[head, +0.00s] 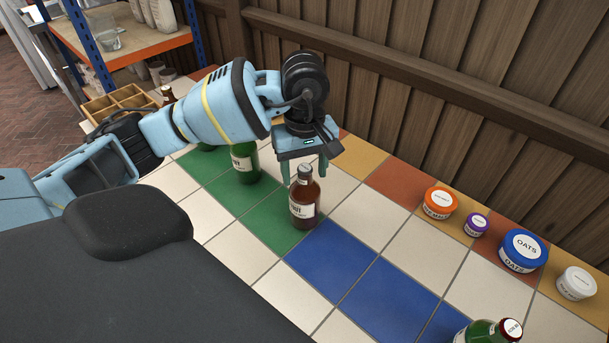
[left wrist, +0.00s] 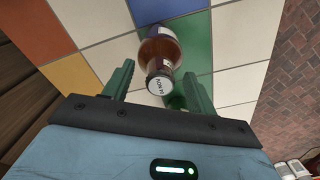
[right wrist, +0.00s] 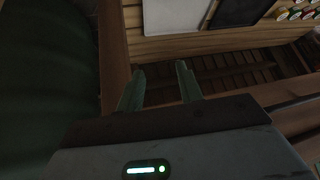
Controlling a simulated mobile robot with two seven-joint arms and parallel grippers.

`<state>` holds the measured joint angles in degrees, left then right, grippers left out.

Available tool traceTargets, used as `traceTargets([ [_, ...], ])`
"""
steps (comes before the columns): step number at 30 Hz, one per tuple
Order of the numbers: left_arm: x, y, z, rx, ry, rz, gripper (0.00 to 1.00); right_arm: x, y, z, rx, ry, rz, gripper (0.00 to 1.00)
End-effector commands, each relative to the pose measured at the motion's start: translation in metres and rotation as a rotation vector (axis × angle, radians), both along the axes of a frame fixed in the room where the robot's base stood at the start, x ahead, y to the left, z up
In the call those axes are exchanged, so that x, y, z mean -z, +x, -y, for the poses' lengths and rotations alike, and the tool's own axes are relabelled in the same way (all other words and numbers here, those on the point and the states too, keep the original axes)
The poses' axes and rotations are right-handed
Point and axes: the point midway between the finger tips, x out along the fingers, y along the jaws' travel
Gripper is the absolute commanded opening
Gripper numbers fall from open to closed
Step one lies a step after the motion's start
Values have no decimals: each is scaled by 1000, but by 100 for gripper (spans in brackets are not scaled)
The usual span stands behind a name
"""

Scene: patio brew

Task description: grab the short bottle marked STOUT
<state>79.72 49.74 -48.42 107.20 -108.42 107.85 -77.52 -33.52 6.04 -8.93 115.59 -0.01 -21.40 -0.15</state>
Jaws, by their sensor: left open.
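A short brown bottle (head: 305,207) with a pale label, partly readable as ending in "OUT", stands upright on the tiled counter at the edge of the green tiles. My left gripper (head: 306,172) is open above it, fingers pointing down around the height of its neck. In the left wrist view the brown bottle (left wrist: 163,50) shows cap-first, its pale cap between the two spread fingers (left wrist: 159,72), with no clear contact. My right gripper (right wrist: 158,78) is open and empty, away from the counter top.
A green bottle (head: 244,163) stands left of the brown one, with more green glass behind it. Tubs stand along the back: orange (head: 439,202), purple (head: 476,225), blue (head: 522,251) and white (head: 576,283). Another green bottle (head: 483,333) is at the front right. A wooden wall (head: 450,90) closes the back.

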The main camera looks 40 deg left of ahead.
Motion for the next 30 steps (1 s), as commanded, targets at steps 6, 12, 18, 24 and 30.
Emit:
traceTargets([
  [6, 4, 0, 0, 0, 0, 0, 57, 0, 0, 0, 0, 0, 0, 36],
  [12, 4, 0, 0, 0, 0, 0, 40, 0, 0, 0, 0, 0, 0, 36],
  [18, 4, 0, 0, 0, 0, 0, 14, 0, 0, 0, 0, 0, 0, 36],
  [24, 4, 0, 0, 0, 1, -1, 0, 0, 0, 0, 0, 0, 0, 36],
  [30, 4, 0, 0, 0, 0, 0, 0, 0, 0, 0, 0, 0, 0, 36],
])
